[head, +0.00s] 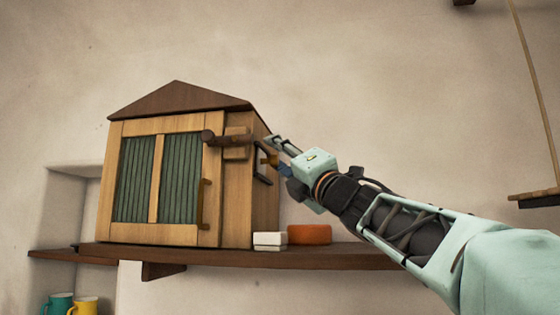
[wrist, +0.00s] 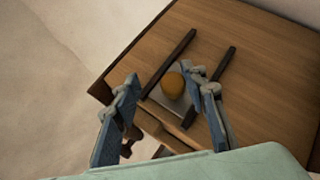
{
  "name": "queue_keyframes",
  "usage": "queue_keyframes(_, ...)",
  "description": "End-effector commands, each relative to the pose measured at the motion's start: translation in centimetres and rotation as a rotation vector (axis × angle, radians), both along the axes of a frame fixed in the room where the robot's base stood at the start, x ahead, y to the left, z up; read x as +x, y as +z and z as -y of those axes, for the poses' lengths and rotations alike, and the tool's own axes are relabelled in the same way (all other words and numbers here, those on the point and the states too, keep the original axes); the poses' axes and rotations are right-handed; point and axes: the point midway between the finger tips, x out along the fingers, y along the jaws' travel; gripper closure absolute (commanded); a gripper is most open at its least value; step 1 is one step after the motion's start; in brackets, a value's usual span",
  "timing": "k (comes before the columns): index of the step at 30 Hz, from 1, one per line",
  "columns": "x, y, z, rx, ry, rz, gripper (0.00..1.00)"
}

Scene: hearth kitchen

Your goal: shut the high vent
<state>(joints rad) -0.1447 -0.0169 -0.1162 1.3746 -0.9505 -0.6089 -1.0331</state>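A wooden house-shaped cabinet (head: 238,205) stands on a shelf. On its right side is what looks like the vent: two dark rails (wrist: 170,64) with a grey plate (wrist: 182,104) between them and a round orange-brown knob (wrist: 172,86) on it. In the head view the knob (head: 268,159) shows small, partly hidden by my gripper. How far the vent is open I cannot tell. My gripper (head: 277,147) is at this side face. In the wrist view its fingers (wrist: 163,78) are apart, with the knob between them, nearer the right finger. Contact is unclear.
The cabinet front has green slatted panels (head: 135,180) and a dark brown bar (head: 215,139). A white box (head: 270,240) and an orange block (head: 310,234) sit on the dark shelf (head: 200,256) below my gripper. Teal and yellow mugs (head: 85,305) stand lower left. The right wall is mostly clear.

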Motion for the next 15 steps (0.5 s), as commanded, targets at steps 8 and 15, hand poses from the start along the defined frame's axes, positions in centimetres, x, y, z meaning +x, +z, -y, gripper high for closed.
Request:
queue_keyframes(8,-0.4,4.8,-0.1,0.002,0.004,0.013,0.62)
queue_keyframes(15,-0.2,7.2,0.0,0.000,0.003,0.007,0.62)
